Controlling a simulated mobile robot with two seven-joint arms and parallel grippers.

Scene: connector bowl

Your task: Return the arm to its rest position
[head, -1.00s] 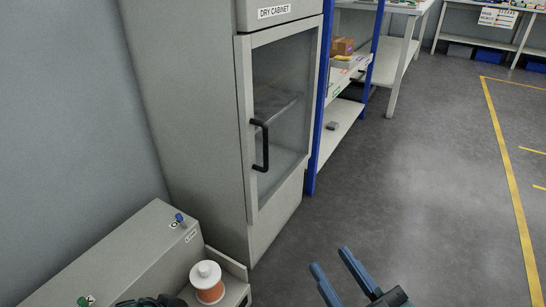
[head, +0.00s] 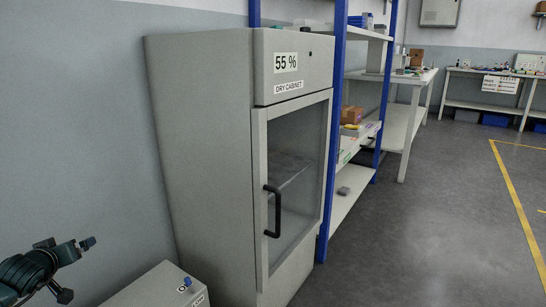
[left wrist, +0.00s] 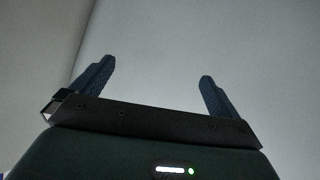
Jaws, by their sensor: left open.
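My left gripper (left wrist: 155,69) is open and empty in the left wrist view. Its two dark blue fingers stand apart with only plain grey surfaces behind them. In the head view, a dark jointed part of my left arm shows at the lower left, in front of the grey wall. How its fingers stand cannot be made out there. My right gripper is outside both current views.
A grey dry cabinet (head: 204,150) with a shut glass door and black handle stands in the middle. A grey box (head: 158,287) with a blue switch sits before it. Blue-framed shelves (head: 337,130) stand behind. Open floor (head: 430,235) lies right.

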